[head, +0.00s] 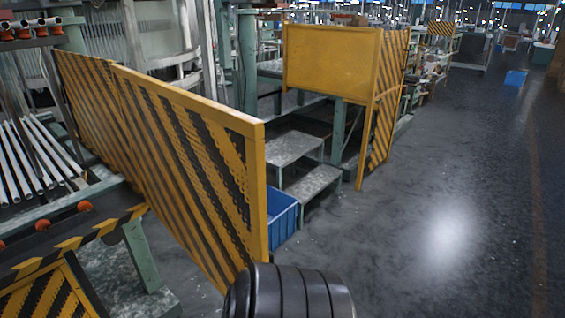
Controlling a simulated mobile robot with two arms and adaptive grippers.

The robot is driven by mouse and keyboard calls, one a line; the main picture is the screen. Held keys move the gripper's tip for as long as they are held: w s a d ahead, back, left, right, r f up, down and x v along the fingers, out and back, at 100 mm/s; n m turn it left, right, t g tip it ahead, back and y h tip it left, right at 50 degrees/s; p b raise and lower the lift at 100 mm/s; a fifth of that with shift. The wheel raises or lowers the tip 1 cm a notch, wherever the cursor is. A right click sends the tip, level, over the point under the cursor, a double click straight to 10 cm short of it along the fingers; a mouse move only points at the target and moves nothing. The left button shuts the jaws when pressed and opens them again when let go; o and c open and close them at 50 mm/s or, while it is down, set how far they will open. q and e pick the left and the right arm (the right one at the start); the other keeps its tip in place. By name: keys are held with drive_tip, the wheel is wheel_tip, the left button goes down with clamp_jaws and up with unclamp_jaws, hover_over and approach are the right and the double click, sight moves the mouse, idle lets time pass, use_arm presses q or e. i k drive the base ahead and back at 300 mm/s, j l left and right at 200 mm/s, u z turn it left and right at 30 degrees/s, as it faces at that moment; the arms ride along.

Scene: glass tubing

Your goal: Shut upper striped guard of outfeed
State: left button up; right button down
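A large yellow-framed guard (185,165) with black diagonal stripes and perforated mesh stands upright at left. It sticks out from the outfeed toward the aisle, its free upright edge near the picture's centre. A second striped panel (90,95) continues behind it at the far left. A lower striped guard (45,292) shows in the bottom left corner, below the outfeed's striped edge (75,242). White glass tubes (35,155) lie on the outfeed. Neither gripper's fingers show. A dark ribbed part of mine (288,292) rises at the bottom centre, just right of the guard's lower corner.
A blue bin (282,215) stands on the floor behind the guard's free edge. Grey metal steps (292,150) and a yellow panel (332,62) with a striped side (385,120) stand beyond. The grey floor on the right is clear.

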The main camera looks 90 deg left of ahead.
sight(224, 125)
drive_tip(key=i+u, duration=0.5)
drive_tip(key=u, duration=0.2)
drive_tip(key=i+l+u, duration=0.1)
drive_tip(key=i+u, duration=0.25)
drive_tip(key=i+j+u, duration=0.1)
drive_tip(key=u, duration=0.35)
drive_tip(key=i+u, duration=0.1)
drive_tip(key=u, duration=0.35)
drive_tip(key=i+u, duration=0.15)
drive_tip(key=u, duration=0.3)
drive_tip(key=i+u, duration=0.1)
drive_tip(key=u, duration=0.35)
drive_tip(key=i+l+u, duration=0.1)
drive_tip(key=u, duration=0.35)
